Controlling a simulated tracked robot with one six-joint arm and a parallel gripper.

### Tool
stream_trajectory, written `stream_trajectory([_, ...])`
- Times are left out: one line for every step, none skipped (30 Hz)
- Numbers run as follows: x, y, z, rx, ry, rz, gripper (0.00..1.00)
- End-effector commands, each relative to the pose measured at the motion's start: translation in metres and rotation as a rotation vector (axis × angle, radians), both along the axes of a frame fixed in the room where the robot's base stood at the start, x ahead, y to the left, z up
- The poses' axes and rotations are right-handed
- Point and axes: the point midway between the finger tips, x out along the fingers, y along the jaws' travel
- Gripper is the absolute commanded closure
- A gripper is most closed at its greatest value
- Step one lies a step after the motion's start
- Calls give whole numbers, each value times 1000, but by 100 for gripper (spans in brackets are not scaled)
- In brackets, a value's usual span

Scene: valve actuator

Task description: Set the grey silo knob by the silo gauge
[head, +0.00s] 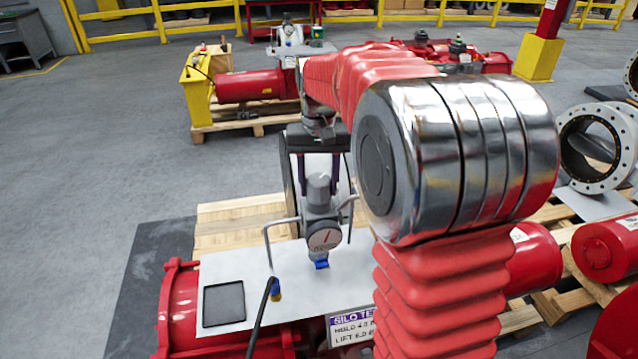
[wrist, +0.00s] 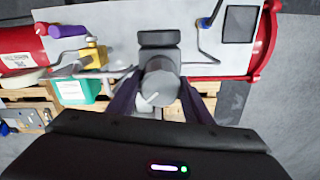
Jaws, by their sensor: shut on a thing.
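The grey silo knob (head: 319,186) tops the regulator above the silo gauge in the head view. The round silo gauge (head: 324,238) faces me with a dark needle; its numbers are too small to read. My gripper (head: 320,180) comes down from above, with its fingers on both sides of the knob and shut on it. In the wrist view the knob (wrist: 160,90) sits between my dark fingers (wrist: 160,100), with a pale line on its top. The gauge's face is not visible there.
A sign reading "SILO TE…" (head: 352,328) is partly hidden by my arm. Bent metal pipes and a black hose (head: 262,318) flank the gauge on the white plate (head: 222,270). A dark square pad (head: 224,304) lies left. Red cylinders and pallets surround it.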

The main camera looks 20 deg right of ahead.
Motion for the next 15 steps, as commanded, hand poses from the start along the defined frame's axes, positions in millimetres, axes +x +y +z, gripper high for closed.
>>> stream_trajectory([0, 0, 1, 0, -2, 41, 77])
stream_trajectory([1, 0, 1, 0, -2, 67, 77])
stream_trajectory([1, 0, 1, 0, -2, 102, 77])
stream_trajectory([1, 0, 1, 0, -2, 126, 77])
stream_trajectory([1, 0, 1, 0, -2, 149, 77])
stream_trajectory([1, 0, 1, 0, -2, 179, 77])
stream_trajectory([1, 0, 1, 0, -2, 201, 77])
stream_trajectory([1, 0, 1, 0, -2, 221, 77])
stream_trajectory([1, 0, 1, 0, -3, 245, 77])
stream_trajectory([1, 0, 1, 0, -3, 262, 77])
stream_trajectory([1, 0, 1, 0, -3, 277, 77])
stream_trajectory([1, 0, 1, 0, -3, 296, 77])
stream_trajectory([1, 0, 1, 0, -3, 308, 77])
stream_trajectory([1, 0, 1, 0, -3, 320, 77])
stream_trajectory([1, 0, 1, 0, -3, 332, 77])
